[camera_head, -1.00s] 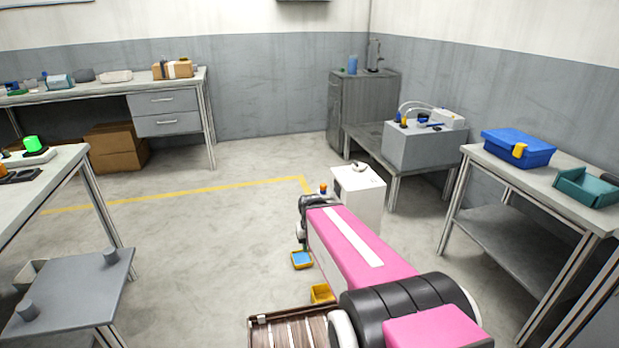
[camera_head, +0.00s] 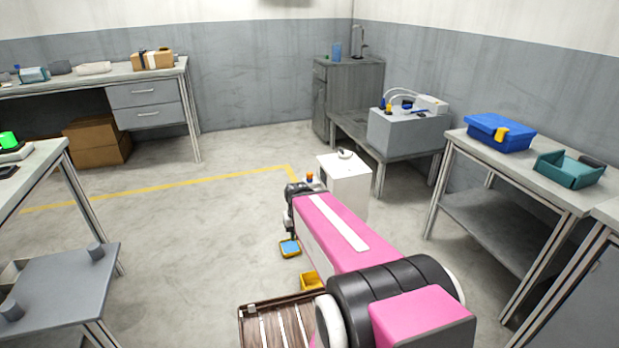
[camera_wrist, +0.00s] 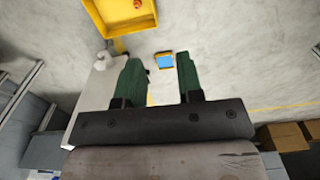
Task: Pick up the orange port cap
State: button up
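My gripper (camera_wrist: 158,62) is open in the wrist view, with two green fingers apart and nothing between them. In the head view the gripper end (camera_head: 291,222) hangs at the far end of my pink arm, mostly hidden by it. Another small orange-topped piece (camera_head: 309,176) shows by the white cabinet, just beyond my gripper. Both are too small to tell which is the port cap. My gripper is well short of the grey box.
The grey machine box (camera_head: 410,130) stands on a low bench. The white cabinet (camera_head: 345,185) stands in front of it. A right table (camera_head: 540,178) holds a blue toolbox (camera_head: 500,132) and a teal bin (camera_head: 568,170). Open floor lies left.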

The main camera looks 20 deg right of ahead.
aim_at(308, 176)
dwell(0.4)
jog(key=o, duration=0.4)
jog(key=shift+c, duration=0.2)
jog(key=shift+o, duration=1.2)
jog(key=shift+w+d+f, duration=0.15)
jog(key=shift+w, duration=0.15)
jog(key=w+d+f+m+t+h, duration=0.2)
jog(key=w+d+f+m+h, duration=0.25)
jog(key=w, duration=0.65)
jog(key=w+d+f+m+t+h, duration=0.25)
jog(key=w+d+h, duration=0.25)
jog(key=w+d, duration=0.45)
jog(key=w+f+t, duration=0.1)
jog(key=w+t, duration=0.2)
jog(key=w, duration=0.6)
jog(key=w+d+f+m+t+h, duration=0.1)
jog(key=w+t, duration=0.2)
jog(key=w, duration=0.6)
jog(key=w+f+t+h, duration=0.1)
jog(key=w+t, duration=0.2)
jog(key=w, duration=0.6)
jog(key=shift+w+d+f+h, duration=0.15)
jog(key=shift+w+h, duration=0.1)
jog(key=shift+w, duration=0.1)
jog(key=shift+r+x, duration=0.15)
jog(key=shift+x, duration=1.15)
jog(key=shift+r+x, duration=0.2)
jog(key=shift+x, duration=1.1)
